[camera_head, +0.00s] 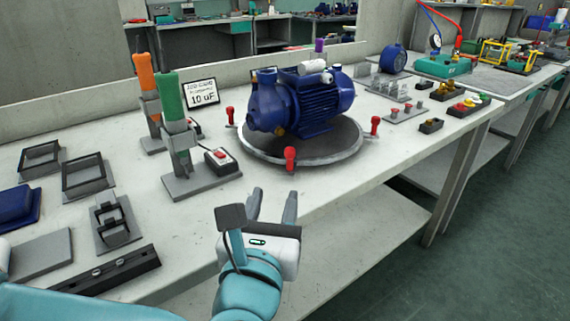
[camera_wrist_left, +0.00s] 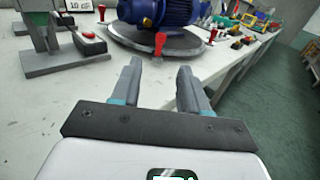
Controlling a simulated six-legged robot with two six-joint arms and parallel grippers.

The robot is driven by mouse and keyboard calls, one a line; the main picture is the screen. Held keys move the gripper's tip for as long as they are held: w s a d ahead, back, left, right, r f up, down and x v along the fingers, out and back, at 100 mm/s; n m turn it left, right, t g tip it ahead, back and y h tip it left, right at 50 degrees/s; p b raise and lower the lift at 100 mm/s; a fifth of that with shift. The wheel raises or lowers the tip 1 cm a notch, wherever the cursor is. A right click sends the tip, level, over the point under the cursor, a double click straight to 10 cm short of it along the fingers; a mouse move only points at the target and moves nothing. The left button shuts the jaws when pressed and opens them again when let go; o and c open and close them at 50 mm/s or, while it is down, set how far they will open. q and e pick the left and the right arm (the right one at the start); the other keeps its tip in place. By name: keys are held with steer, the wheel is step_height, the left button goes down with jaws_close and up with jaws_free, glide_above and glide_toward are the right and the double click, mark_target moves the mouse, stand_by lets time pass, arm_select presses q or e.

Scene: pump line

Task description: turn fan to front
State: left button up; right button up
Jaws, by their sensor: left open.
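A blue pump (camera_head: 300,98) with a finned motor body stands on a round grey turntable (camera_head: 345,150) on the bench. Its rounded pump end faces left and its motor end points right, toward the back. Red-knobbed handles stand around the turntable rim; the front one (camera_head: 290,158) is nearest me. A separate blue round part, possibly the fan cover (camera_head: 393,59), stands behind on the bench. In the left wrist view that handle (camera_wrist_left: 160,43) shows just beyond the fingertips (camera_wrist_left: 160,68). My right gripper is not visible.
Orange (camera_head: 145,72) and green-handled (camera_head: 170,95) tools stand in holders left of the turntable, beside a red switch box (camera_head: 221,161) and a "10 uF" sign (camera_head: 201,94). Black frames and trays lie farther left. Small parts (camera_head: 467,104) sit right.

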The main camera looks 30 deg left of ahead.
arm_select(q)
steer(key=p, duration=0.5)
glide_toward(290, 154)
steer(key=w, duration=0.1)
steer(key=w+a, duration=0.1)
steer(key=shift+w+a+r, duration=0.2)
steer(key=shift+w+r, duration=0.1)
steer(key=shift+r, duration=0.1)
steer(key=x, duration=0.4)
steer(key=b+x, duration=0.1)
steer(key=x, duration=0.1)
steer(key=shift+w+a+f, duration=0.1)
steer(key=shift+w+f, duration=0.2)
steer(key=shift+f, duration=0.1)
steer(key=shift+x, duration=0.8)
jaws_close()
